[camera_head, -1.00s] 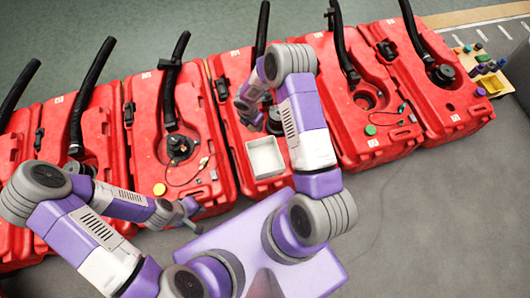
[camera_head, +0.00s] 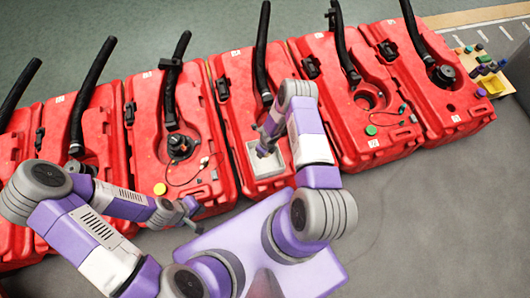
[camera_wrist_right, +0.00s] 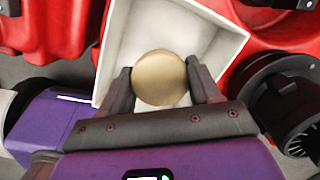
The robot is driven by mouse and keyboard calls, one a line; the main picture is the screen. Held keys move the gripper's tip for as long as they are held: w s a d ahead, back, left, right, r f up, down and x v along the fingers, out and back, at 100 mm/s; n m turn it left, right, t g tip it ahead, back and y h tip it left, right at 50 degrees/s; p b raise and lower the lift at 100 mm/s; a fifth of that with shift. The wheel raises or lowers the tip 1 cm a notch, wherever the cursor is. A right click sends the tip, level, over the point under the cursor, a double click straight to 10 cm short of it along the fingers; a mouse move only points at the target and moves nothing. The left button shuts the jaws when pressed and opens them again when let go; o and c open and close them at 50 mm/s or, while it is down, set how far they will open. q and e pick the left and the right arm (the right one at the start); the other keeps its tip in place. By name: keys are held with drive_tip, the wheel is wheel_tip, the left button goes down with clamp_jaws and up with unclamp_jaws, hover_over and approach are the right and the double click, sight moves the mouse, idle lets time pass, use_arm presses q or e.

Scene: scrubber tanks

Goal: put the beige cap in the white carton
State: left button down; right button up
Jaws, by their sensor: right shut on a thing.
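The white carton (camera_head: 266,165) is an open box on the front part of a red tank in the head view. It also shows in the right wrist view (camera_wrist_right: 222,32). My right gripper (camera_head: 266,150) is over the carton. In the right wrist view my right gripper (camera_wrist_right: 160,82) is shut on the beige cap (camera_wrist_right: 160,77), a round disc seen against the carton's inside. How far the cap is above the carton's floor I cannot tell. My left gripper (camera_head: 191,212) is at the left front, away from the carton; its fingers are too small to judge.
Red tanks (camera_head: 230,75) with black hoses (camera_head: 263,40) stand in a row. A yellow cap (camera_head: 160,188) and a green cap (camera_head: 371,130) lie on neighbouring tanks. A black round fitting (camera_wrist_right: 290,100) is right of the gripper. Grey floor (camera_head: 430,220) is clear in front.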

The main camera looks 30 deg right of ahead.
wheel_tip(320, 180, down, 7)
drive_tip(key=b, duration=0.2)
drive_tip(key=shift+b, duration=0.3)
drive_tip(key=shift+f, duration=0.15)
drive_tip(key=o, duration=1)
